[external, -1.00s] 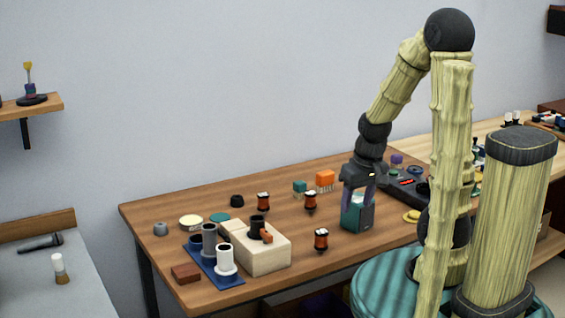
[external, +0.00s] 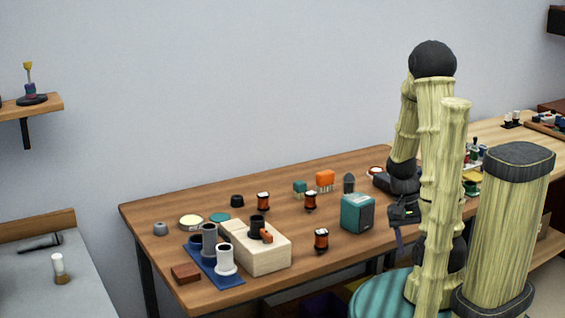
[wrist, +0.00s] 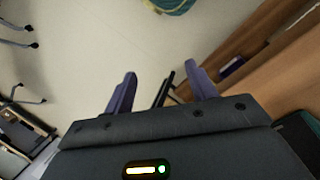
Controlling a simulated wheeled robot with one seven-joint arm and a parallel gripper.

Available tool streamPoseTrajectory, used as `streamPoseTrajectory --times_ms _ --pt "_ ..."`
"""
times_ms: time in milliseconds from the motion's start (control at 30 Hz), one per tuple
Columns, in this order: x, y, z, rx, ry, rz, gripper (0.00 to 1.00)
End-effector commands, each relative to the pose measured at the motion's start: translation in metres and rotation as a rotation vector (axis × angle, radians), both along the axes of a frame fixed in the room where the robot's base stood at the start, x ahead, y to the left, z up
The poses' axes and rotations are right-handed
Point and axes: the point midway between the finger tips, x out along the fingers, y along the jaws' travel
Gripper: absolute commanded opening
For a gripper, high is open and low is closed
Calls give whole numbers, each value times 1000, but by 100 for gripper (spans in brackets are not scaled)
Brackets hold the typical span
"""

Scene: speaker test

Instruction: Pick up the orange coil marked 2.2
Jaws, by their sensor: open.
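Three orange coils with dark ends stand on the wooden table in the external view: one at the back (external: 263,201), one in the middle (external: 310,202), and one near the front (external: 321,241). Their markings are too small to read, so I cannot tell which is 2.2. My gripper (wrist: 163,80) is open and empty in the wrist view, with the floor beyond its fingers. In the external view it hangs to the right of the coils, by the table's front edge, partly hidden by my arm. No coil shows in the wrist view.
A teal box (external: 358,213) stands between the coils and my gripper. A cream block (external: 262,252) and a blue tray (external: 228,276) with cylinders are left of the front coil. The table edge (wrist: 235,75) shows in the wrist view.

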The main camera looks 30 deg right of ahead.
Motion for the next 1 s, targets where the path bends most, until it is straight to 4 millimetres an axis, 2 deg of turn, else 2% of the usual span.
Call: streamPoseTrajectory --times_ms 33,100,300,333,733,1000 --pt "-8 -7 -10 -11 29 -50 57" --pt "-18 -16 -17 -30 61 -109 57" --pt "-45 -36 -35 -85 147 -261 57" --pt "-44 -38 -34 -82 143 -248 57" --pt "-15 -61 -66 44 21 134 57" --pt "6 -60 -100 206 -134 525 57"
